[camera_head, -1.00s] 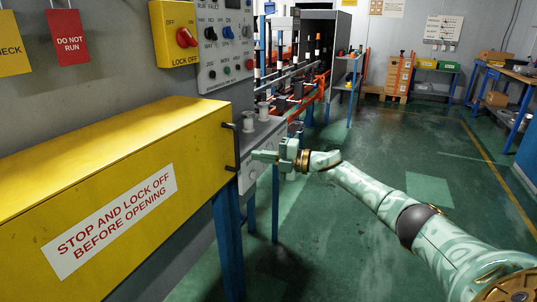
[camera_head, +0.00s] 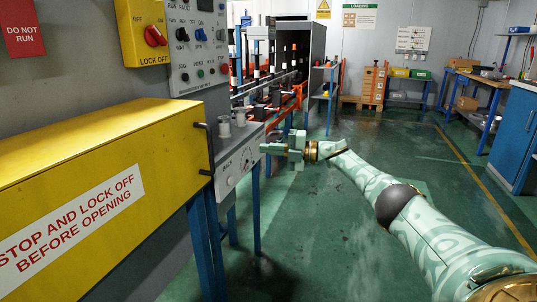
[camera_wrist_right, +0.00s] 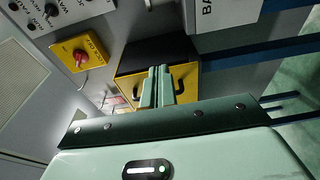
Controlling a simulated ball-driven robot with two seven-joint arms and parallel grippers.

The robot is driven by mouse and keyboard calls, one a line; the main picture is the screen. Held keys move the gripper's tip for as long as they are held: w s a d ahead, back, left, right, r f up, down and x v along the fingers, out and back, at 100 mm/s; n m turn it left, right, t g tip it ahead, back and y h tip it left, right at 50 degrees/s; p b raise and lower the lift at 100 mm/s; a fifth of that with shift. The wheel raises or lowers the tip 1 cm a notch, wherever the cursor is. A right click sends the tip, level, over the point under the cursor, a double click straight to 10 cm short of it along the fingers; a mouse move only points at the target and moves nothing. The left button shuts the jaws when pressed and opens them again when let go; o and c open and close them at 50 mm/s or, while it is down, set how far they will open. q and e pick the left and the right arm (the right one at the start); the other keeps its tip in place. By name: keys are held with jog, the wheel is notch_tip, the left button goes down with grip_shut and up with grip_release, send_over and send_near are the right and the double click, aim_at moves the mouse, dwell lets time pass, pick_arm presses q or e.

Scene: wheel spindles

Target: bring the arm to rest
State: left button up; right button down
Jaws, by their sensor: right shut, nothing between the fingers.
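My right arm comes in from the lower right of the head view. Its pale green gripper (camera_head: 270,149) is shut and empty. It is held out level in front of the grey gauge panel, to the right of the yellow guard box (camera_head: 95,175). In the right wrist view the two fingers (camera_wrist_right: 157,87) are together with nothing between them, and the yellow guard (camera_wrist_right: 186,82) with dark handles shows beyond them. I cannot tell the exact gap between fingertips and panel. My left gripper is not in view.
The black handle (camera_head: 203,148) stands out from the guard's end. A grey control panel (camera_head: 199,45) and red lock-off switch (camera_head: 155,36) are above. Orange-railed racks (camera_head: 285,105) stand behind. A blue bench (camera_head: 515,130) is at the right. The green floor (camera_head: 330,235) between is clear.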

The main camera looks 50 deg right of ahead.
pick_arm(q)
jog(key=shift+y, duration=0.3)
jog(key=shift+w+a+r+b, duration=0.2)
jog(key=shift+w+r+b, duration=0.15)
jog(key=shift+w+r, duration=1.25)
pick_arm(e)
jog(key=shift+d, duration=0.5)
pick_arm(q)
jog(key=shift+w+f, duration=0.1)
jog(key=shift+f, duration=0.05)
